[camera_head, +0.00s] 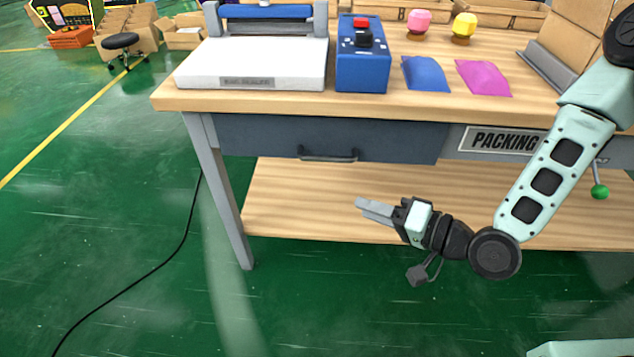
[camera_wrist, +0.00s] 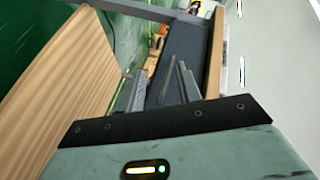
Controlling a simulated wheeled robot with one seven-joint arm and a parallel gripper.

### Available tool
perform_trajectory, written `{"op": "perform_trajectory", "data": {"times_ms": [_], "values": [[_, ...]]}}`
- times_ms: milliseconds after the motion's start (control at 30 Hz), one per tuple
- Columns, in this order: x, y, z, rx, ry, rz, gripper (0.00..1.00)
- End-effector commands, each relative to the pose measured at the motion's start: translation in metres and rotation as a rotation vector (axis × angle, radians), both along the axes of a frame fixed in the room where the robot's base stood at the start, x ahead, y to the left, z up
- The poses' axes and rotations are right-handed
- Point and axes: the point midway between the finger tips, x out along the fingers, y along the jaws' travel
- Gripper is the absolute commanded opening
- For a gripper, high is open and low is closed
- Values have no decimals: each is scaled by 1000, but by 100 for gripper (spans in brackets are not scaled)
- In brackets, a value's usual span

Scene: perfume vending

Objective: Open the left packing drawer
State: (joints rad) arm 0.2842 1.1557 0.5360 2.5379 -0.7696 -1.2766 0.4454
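The left packing drawer (camera_head: 400,142) has a dark blue-grey front under the bench top, left of the PACKING sign. It looks shut, with no visible gap. Its black bar handle (camera_head: 327,156) is at the middle of its lower part. My gripper (camera_head: 361,208) is empty, pointing left, below and right of the handle and apart from it. In the wrist view the two grey fingers (camera_wrist: 156,82) stand apart with a gap between them, and the dark drawer front (camera_wrist: 183,52) lies beyond them. I cannot make out the handle there.
The wooden bench top (camera_head: 250,101) holds a white sealer (camera_head: 250,62), a blue control box (camera_head: 362,72) and blue and magenta pouches. A lower wooden shelf (camera_head: 300,205) lies behind my gripper. A green-knobbed lever (camera_head: 600,191) hangs at right. The floor at left is mostly clear, with a black cable.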

Motion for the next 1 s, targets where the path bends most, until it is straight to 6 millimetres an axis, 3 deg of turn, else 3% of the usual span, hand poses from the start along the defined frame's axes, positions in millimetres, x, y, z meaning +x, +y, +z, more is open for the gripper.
{"op": "perform_trajectory", "data": {"times_ms": [33,200,433,567,1000], "values": [[2,-6,-20,102,17,-60,34],[11,-27,-22,356,27,-212,34],[18,-35,-18,456,24,-272,34],[29,-23,-15,453,21,-269,34],[94,39,-4,452,21,-268,34]]}}
